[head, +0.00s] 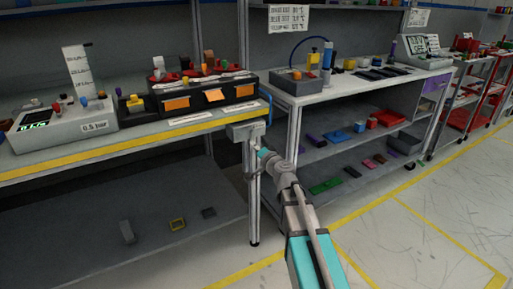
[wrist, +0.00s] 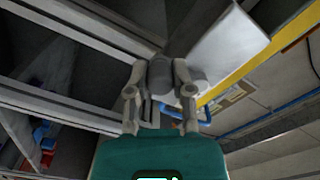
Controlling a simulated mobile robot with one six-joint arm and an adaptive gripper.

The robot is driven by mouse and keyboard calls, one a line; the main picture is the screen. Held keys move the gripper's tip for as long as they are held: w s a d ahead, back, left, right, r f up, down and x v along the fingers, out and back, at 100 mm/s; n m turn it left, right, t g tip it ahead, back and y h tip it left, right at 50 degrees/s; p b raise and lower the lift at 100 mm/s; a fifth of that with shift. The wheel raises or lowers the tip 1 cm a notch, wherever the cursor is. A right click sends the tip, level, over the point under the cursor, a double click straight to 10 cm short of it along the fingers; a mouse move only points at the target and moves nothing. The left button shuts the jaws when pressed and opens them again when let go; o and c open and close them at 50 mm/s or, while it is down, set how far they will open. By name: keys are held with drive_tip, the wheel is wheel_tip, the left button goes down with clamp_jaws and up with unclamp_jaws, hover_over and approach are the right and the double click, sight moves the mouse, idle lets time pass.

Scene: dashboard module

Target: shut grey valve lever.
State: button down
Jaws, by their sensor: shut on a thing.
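My gripper (head: 259,152) is at the right end of the left bench, just below a pale grey box (head: 245,131) fixed at the bench's front corner. In the wrist view my gripper (wrist: 159,72) has its two fingers on either side of a grey rounded piece (wrist: 162,78), which looks like the valve lever, and is shut on it. The box shows as a pale panel (wrist: 228,48) just beyond the fingers. In the head view the lever is too small and too covered by my gripper to tell its angle.
The left bench has a yellow front edge (head: 120,152) and a blue rail (head: 266,106) at its right end. A dark lower shelf (head: 90,240) lies beneath. A second bench (head: 345,92) stands close to the right. Open floor (head: 420,225) lies at the right front.

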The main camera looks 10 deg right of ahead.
sight(240, 135)
drive_tip(key=a+r+m+p, duration=0.1)
drive_tip(key=m, duration=0.3)
drive_tip(key=s+a+r+m+p, duration=0.1)
drive_tip(key=a+m, duration=0.1)
drive_tip(key=m, duration=0.3)
drive_tip(key=a+r+m+p, duration=0.1)
drive_tip(key=m, duration=0.3)
drive_tip(key=shift+s+a+r, duration=0.15)
drive_tip(key=shift+s, duration=0.05)
drive_tip(key=shift+a+r+m+p, duration=0.1)
drive_tip(key=shift+r+m+p, duration=0.2)
drive_tip(key=shift+m, duration=0.5)
drive_tip(key=shift+r+m+p, duration=0.25)
drive_tip(key=shift+m+p, duration=0.1)
drive_tip(key=shift+m, duration=0.45)
drive_tip(key=shift+a+r+m+p, duration=0.1)
drive_tip(key=shift+r+m+p, duration=0.2)
drive_tip(key=shift+m, duration=0.5)
drive_tip(key=c, duration=0.5)
unclamp_jaws()
drive_tip(key=shift+s, duration=0.2)
